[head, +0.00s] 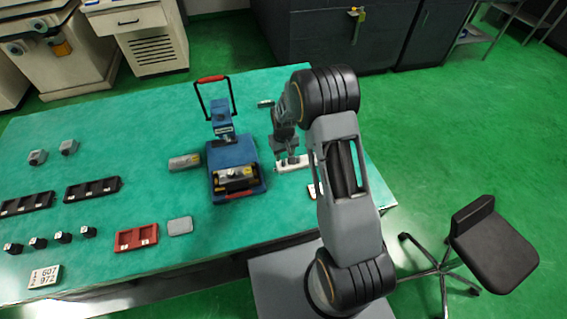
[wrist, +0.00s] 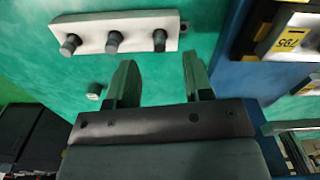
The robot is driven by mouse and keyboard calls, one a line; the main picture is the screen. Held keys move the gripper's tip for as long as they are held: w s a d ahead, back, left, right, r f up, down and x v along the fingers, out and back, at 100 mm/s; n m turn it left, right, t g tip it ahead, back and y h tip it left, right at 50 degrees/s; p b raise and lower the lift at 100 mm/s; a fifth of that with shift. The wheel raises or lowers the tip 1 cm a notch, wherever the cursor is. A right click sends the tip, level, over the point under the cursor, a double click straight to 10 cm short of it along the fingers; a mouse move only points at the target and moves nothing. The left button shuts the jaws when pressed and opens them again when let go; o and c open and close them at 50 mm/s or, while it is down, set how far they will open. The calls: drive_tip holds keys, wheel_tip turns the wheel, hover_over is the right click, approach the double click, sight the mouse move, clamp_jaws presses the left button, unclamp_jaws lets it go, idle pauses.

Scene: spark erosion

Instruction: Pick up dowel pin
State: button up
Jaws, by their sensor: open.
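A pale block (wrist: 92,24) with three dark upright pins lies on the green table; I take the pins for dowel pins but cannot tell which one is meant. The pins are a left one (wrist: 70,44), a middle one (wrist: 113,40) and a right one (wrist: 159,38). The block also shows in the head view (head: 296,163), partly behind my gripper (head: 287,157). In the wrist view my gripper (wrist: 157,68) is open, its two fingers apart with only green table between them. The fingertips appear just below the block in that picture, apart from the pins.
A blue fixture (head: 234,155) with a handle stands left of my gripper, close by. A small grey piece (wrist: 94,91) lies near my left finger. A grey cylinder (head: 184,162), a red tray (head: 136,237) and black trays (head: 92,188) lie farther left. A chair (head: 490,245) stands right of the table.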

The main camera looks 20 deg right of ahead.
sight(283, 161)
drive_tip(key=shift+w+f+p, duration=0.15)
drive_tip(key=shift+f+p, duration=0.35)
drive_tip(key=shift+f, duration=1)
drive_tip(key=shift+w+f+p, duration=0.15)
drive_tip(key=shift+f+p, duration=0.35)
drive_tip(key=shift+f, duration=0.95)
clamp_jaws()
